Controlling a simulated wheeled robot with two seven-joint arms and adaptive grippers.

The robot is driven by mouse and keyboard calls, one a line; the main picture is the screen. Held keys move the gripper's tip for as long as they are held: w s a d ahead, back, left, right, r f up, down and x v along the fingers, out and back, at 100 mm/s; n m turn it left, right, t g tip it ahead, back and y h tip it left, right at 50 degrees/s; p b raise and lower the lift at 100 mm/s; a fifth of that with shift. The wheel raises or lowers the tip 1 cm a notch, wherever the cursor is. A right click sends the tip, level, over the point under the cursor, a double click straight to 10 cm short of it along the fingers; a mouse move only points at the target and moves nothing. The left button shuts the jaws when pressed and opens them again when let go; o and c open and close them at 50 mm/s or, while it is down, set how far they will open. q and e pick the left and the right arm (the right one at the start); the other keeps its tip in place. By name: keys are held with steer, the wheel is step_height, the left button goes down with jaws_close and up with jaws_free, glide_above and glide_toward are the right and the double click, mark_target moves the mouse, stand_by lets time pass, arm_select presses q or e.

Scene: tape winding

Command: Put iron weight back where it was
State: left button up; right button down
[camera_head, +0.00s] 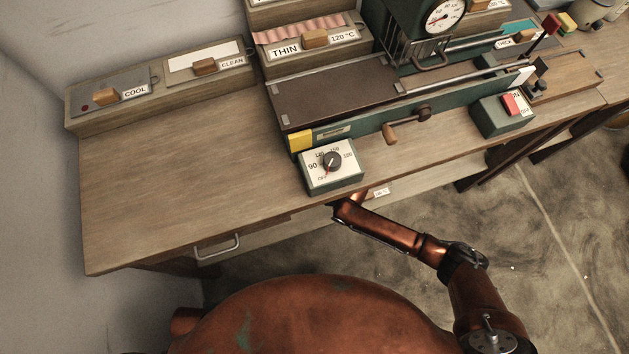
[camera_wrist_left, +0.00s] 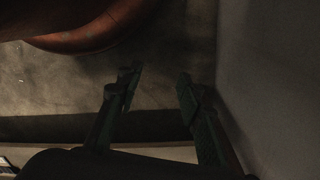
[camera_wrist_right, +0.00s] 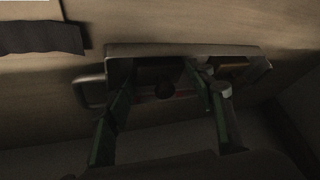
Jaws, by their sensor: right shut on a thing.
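My right arm reaches in under the table's front edge, below the dial box (camera_head: 333,167), and its gripper is hidden in the head view. In the right wrist view my right gripper (camera_wrist_right: 162,85) is shut on a dark object (camera_wrist_right: 158,72) between its fingers. Dim light leaves unclear whether this is the iron weight. I see no clear iron weight elsewhere. In the left wrist view my left gripper (camera_wrist_left: 155,82) is open and empty, with its fingers apart beside a grey wall. It is outside the head view.
The wooden table (camera_head: 170,185) has clear room at left. Trays marked COOL (camera_head: 125,94) and CLEAN (camera_head: 205,67) stand at its back. The machine bed (camera_head: 340,90), with a crank (camera_head: 405,124), fills the middle. A drawer handle (camera_head: 217,247) juts from the front.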

steer(key=c, duration=1.2)
jaws_free()
steer(key=shift+f, duration=0.1)
steer(key=shift+r, duration=0.2)
arm_select(q)
step_height(320, 180, down, 13)
steer(key=s+a+p, duration=0.2)
steer(key=p, duration=0.2)
steer(key=shift+s+a+f, duration=0.15)
steer(key=shift+s, duration=0.05)
arm_select(e)
steer(key=v, duration=0.7)
steer(key=shift+s+d+r, duration=0.1)
steer(key=shift+r, duration=0.05)
steer(key=shift+s, duration=0.1)
